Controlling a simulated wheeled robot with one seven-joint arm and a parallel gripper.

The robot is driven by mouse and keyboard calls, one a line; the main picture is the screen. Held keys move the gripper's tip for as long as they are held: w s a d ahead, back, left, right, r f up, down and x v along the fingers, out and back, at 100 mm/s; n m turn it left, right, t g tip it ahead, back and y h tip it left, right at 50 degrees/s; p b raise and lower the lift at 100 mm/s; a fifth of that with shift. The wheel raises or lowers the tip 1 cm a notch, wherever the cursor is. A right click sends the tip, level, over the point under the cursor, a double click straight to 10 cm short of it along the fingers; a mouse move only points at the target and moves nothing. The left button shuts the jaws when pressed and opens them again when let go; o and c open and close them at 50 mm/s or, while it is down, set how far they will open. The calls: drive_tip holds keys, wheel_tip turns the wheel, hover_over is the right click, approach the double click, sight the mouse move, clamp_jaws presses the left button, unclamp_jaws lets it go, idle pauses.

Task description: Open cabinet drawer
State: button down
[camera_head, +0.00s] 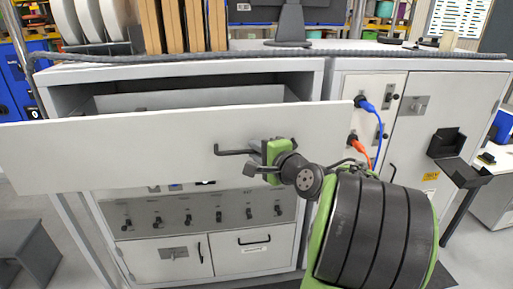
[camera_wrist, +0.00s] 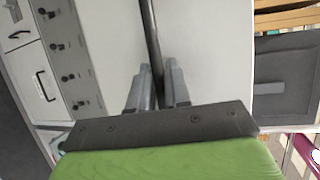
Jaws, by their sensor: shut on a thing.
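The cabinet drawer shows as a wide white front panel (camera_head: 110,155) in the head view, pulled well out from the cabinet (camera_head: 310,90), with its open top visible behind it. A dark bar handle (camera_head: 232,152) is fixed to the panel. My gripper (camera_head: 262,160) is at the right part of this handle, close to the panel. In the wrist view the handle (camera_wrist: 149,30) runs between the two grey fingers (camera_wrist: 158,88), which are shut on it. The drawer's inside is mostly hidden by its front.
Below the drawer are a row of switches (camera_head: 190,217) and smaller doors (camera_head: 240,250). To the right, blue (camera_head: 367,105) and orange (camera_head: 362,147) plugs with cables sit near my arm. A monitor (camera_head: 290,20), white reels (camera_head: 85,20) and brown binders (camera_head: 185,25) stand on top.

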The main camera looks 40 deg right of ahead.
drive_tip(key=shift+s+a, duration=0.45)
drive_tip(key=shift+s, duration=0.25)
drive_tip(key=c, duration=1.2)
unclamp_jaws()
drive_tip(key=shift+o, duration=0.2)
drive_tip(key=v, duration=1.2)
